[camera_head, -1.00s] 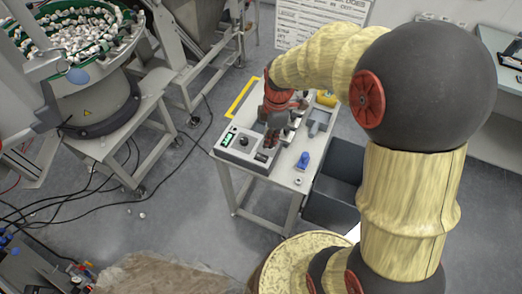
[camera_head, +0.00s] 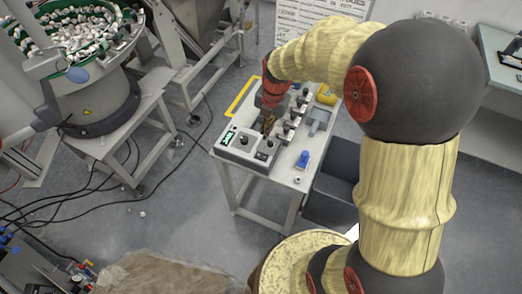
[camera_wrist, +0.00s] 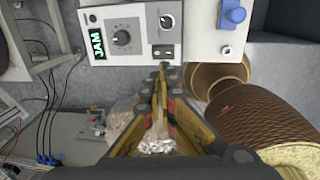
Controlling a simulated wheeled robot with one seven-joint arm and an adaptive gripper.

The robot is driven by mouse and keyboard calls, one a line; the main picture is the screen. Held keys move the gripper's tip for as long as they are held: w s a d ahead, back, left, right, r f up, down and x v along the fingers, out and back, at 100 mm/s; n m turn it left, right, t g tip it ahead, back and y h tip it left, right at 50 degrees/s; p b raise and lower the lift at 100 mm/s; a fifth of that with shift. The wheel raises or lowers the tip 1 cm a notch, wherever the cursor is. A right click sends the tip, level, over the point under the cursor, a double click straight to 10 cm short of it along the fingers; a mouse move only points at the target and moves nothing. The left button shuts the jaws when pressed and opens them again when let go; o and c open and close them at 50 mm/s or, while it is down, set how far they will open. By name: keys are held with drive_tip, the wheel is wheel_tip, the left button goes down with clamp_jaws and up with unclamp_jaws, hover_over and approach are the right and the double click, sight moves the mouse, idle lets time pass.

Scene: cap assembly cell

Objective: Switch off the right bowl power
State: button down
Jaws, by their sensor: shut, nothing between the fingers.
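A light grey control box (camera_head: 236,153) sits on the small table's near left corner. It also shows at the top of the wrist view (camera_wrist: 143,52), with a lit green display reading JAM (camera_wrist: 96,42), a large black dial (camera_wrist: 121,37), a smaller knob (camera_wrist: 167,20) and a dark switch (camera_wrist: 163,52). I cannot tell the switch's position. My gripper (camera_head: 268,124) is over the table just behind the box. Its fingertips (camera_wrist: 162,70) are shut and empty, just below the switch in the wrist view; contact cannot be judged.
A feeder bowl (camera_head: 92,70) full of small parts stands at the left. A row of fixtures (camera_head: 292,118), a grey block (camera_head: 320,117) and a blue piece (camera_head: 303,160) are on the table (camera_head: 285,173). A dark bin (camera_head: 333,192) stands to its right. Cables cross the floor.

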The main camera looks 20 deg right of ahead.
sight(260, 155)
drive_tip(key=f+b, duration=0.1)
drive_tip(key=f, duration=0.3)
drive_tip(key=f+b, duration=0.1)
drive_tip(key=f, duration=0.4)
drive_tip(key=w+a+f+b, duration=0.1)
drive_tip(key=f, duration=0.4)
drive_tip(key=shift+w+a, duration=0.1)
drive_tip(key=shift+a+p, duration=0.1)
drive_tip(key=shift+p, duration=0.4)
drive_tip(key=shift+w+f+g+h+p, duration=0.1)
drive_tip(key=shift+g+h+p, duration=0.2)
drive_tip(key=shift+p, duration=0.05)
drive_tip(key=shift+a+f, duration=0.1)
drive_tip(key=shift+f, duration=0.2)
